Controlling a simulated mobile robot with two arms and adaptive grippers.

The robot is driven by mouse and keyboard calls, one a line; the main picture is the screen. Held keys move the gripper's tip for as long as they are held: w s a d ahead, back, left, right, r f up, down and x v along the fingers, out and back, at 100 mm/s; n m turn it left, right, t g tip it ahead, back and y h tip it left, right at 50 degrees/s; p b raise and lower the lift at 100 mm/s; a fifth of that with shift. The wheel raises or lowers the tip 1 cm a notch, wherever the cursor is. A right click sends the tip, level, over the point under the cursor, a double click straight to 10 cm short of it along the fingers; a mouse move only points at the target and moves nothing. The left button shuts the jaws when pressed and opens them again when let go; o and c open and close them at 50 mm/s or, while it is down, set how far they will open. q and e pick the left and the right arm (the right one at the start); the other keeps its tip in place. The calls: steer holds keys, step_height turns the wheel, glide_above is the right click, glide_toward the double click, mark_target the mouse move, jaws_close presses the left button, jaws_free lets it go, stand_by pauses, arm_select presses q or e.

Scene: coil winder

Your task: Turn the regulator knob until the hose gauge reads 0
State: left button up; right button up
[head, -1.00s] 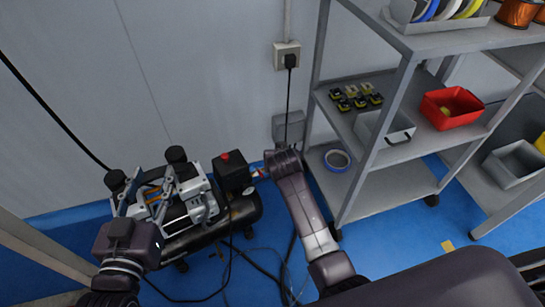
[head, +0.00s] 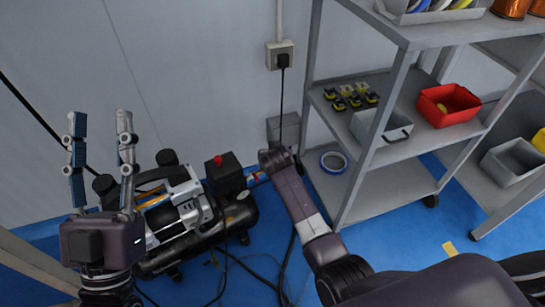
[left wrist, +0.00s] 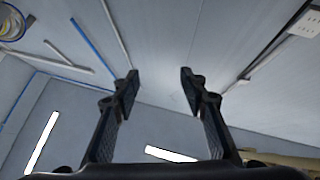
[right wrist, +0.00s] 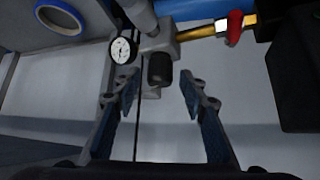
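The black regulator knob (right wrist: 160,69) shows in the right wrist view on a grey fitting, just beyond and between the fingertips of my right gripper (right wrist: 159,86). That gripper is open and apart from the knob. The round white hose gauge (right wrist: 122,50) sits left of the knob; its dark needle is too small to read surely. In the head view my right gripper's fingers are hidden by its own wrist. My left gripper (head: 100,130) is open and empty, fingers upward, in front of the wall. It also shows open in the left wrist view (left wrist: 159,80).
The air compressor (head: 185,225) stands on the blue floor, with a black box (head: 225,173) bearing a red button. A red valve handle (right wrist: 235,27) is right of the knob. A grey shelf rack (head: 385,185) stands close on the right. Cables lie on the floor.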

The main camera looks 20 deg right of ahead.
arm_select(q)
steer(key=shift+s+a+r+t+h, duration=0.1)
steer(key=shift+s+r+t+h, duration=0.25)
steer(key=shift+s+r, duration=0.4)
arm_select(e)
steer(key=shift+w+d+f, duration=0.1)
steer(key=shift+w+f, duration=0.15)
jaws_close()
